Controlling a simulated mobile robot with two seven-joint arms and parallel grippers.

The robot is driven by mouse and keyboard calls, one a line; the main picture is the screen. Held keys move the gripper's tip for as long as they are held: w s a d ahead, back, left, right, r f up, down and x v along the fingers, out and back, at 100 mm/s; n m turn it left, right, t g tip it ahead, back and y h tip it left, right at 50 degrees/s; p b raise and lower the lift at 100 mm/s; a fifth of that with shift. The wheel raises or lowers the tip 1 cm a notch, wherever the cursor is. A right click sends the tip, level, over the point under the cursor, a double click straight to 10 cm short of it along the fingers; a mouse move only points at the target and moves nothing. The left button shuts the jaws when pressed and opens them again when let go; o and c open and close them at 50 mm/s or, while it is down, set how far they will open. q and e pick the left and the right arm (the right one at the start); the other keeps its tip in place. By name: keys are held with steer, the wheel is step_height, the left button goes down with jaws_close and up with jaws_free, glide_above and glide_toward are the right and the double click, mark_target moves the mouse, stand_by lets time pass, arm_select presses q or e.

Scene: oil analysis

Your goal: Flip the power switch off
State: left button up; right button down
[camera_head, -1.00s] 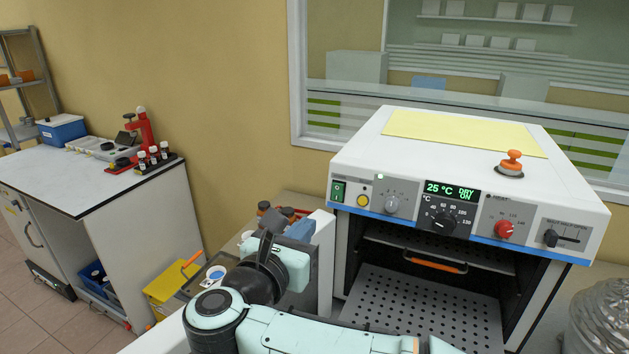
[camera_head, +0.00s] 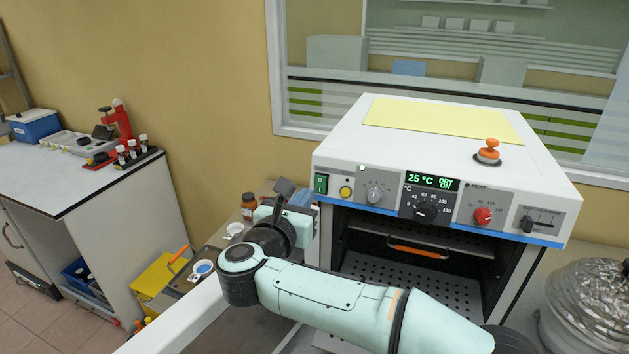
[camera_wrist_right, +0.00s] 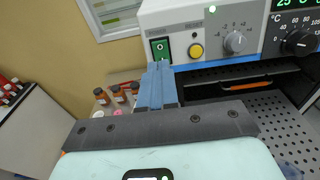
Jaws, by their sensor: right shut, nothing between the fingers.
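The green power switch (camera_head: 321,183) is at the left end of the white oven's front panel (camera_head: 335,170), beside a yellow button (camera_head: 346,192). In the right wrist view the green switch (camera_wrist_right: 160,48) sits just beyond my fingertips. My right gripper (camera_head: 308,198) is shut and empty, its blue fingers just below and left of the switch in the head view. In the wrist view the shut fingers (camera_wrist_right: 158,68) point up at the switch's lower edge; I cannot tell whether they touch it. The display reads 25 °C, and a green lamp (camera_head: 362,168) is lit. My left gripper is not in view.
The oven chamber (camera_head: 410,280) is open below. Brown bottles (camera_wrist_right: 118,93) stand left of it. A foil-like covered vessel (camera_head: 590,305) is at the right.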

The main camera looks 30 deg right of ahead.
mark_target(320, 180)
steer(key=p+x, duration=0.1)
steer(key=x, duration=0.3)
steer(key=shift+w+d, duration=0.25)
steer(key=shift+d, duration=0.05)
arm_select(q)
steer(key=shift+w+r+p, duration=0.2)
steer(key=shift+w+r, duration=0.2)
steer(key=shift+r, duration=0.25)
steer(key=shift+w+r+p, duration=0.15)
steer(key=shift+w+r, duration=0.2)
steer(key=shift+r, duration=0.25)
arm_select(e)
steer(key=shift+w+d+f, duration=0.15)
steer(key=shift+w+d, duration=0.35)
